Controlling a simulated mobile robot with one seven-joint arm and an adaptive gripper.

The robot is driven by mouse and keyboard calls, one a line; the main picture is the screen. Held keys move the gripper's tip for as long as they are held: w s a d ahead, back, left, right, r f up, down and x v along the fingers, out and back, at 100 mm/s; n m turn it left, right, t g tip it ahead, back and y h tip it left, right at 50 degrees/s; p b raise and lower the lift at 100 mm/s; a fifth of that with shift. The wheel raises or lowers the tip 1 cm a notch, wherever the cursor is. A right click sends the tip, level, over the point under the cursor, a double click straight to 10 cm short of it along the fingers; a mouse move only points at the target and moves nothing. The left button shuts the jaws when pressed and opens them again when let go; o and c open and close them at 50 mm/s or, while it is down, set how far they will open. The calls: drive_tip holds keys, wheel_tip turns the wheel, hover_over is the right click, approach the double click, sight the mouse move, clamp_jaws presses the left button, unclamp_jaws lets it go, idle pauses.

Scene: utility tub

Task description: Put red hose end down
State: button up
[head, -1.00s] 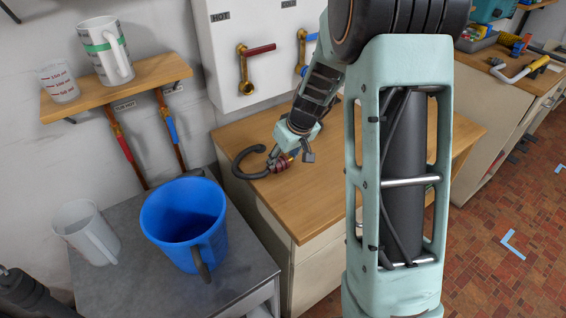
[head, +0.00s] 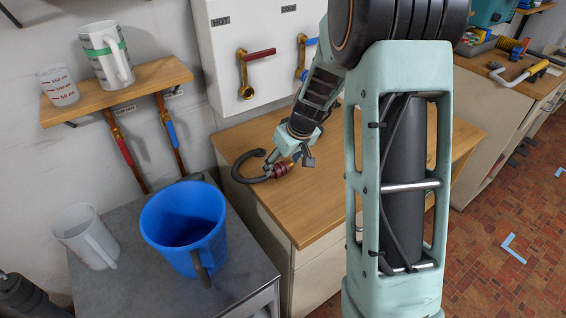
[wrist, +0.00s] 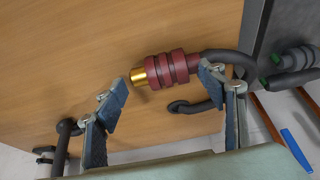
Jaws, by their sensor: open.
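The red hose end (head: 281,170) lies on the wooden worktop (head: 330,190), with its black hose (head: 246,166) curling to the left. In the wrist view the red hose end (wrist: 172,68) has ridged red rings and a brass tip (wrist: 143,76) pointing left. My gripper (head: 292,164) is low over the worktop by the hose end. In the wrist view my gripper (wrist: 163,88) is open, with its two fingers wide apart. The red body is between and beyond the fingertips, and I cannot tell if the right finger touches it.
A blue tub (head: 184,225) and a clear jug (head: 86,236) stand on the grey counter at left. A shelf (head: 120,85) holds a measuring jug (head: 107,54) and a beaker (head: 59,85). A panel with hot and cold valves (head: 245,75) is behind. The worktop's right side is clear.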

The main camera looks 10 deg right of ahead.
drive_tip(key=v, duration=1.2)
